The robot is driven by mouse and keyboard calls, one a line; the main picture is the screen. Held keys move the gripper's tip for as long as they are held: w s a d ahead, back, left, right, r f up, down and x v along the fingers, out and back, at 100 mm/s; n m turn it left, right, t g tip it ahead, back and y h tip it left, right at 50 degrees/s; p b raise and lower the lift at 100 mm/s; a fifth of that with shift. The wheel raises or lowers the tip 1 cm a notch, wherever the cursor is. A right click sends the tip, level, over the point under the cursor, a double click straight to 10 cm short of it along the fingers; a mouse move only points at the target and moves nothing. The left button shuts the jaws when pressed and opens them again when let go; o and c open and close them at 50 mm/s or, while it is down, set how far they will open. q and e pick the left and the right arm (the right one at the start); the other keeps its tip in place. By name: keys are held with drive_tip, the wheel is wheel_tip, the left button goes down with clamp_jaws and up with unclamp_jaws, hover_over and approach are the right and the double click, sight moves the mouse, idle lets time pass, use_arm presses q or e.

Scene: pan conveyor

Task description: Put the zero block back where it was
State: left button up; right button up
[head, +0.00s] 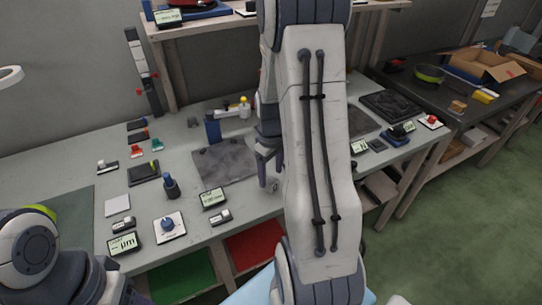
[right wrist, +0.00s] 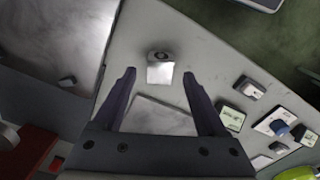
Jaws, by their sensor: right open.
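The zero block appears to be the small metallic block with a dark round mark (right wrist: 160,70) on the grey bench top in the right wrist view. In the head view it shows as a small block (head: 274,186) beside my right arm, near the grey mat (head: 225,162). My right gripper (right wrist: 159,78) is open, its fingertips apart on either side of the block's position in the picture. No contact with the block is visible. The gripper is largely hidden behind my right arm in the head view. My left gripper is not clearly visible.
Red (head: 253,248) and green (head: 183,277) trays lie below the bench's front edge.

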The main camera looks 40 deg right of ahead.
sight(271, 180)
wheel_tip(271, 180, up, 9)
drive_tip(key=s+a+r+n, duration=0.1)
drive_tip(key=a, duration=0.8)
drive_tip(key=s+a+r+n, duration=0.1)
drive_tip(key=a+r+n, duration=0.1)
drive_tip(key=a, duration=0.7)
drive_tip(key=s+a+n+y, duration=0.1)
drive_tip(key=s+a+n, duration=0.1)
drive_tip(key=s+a, duration=1.1)
drive_tip(key=shift+s+r, duration=0.25)
drive_tip(key=shift+s, duration=0.4)
drive_tip(key=shift+r+p, duration=0.1)
drive_tip(key=shift+p, duration=0.2)
drive_tip(key=shift+r, duration=0.1)
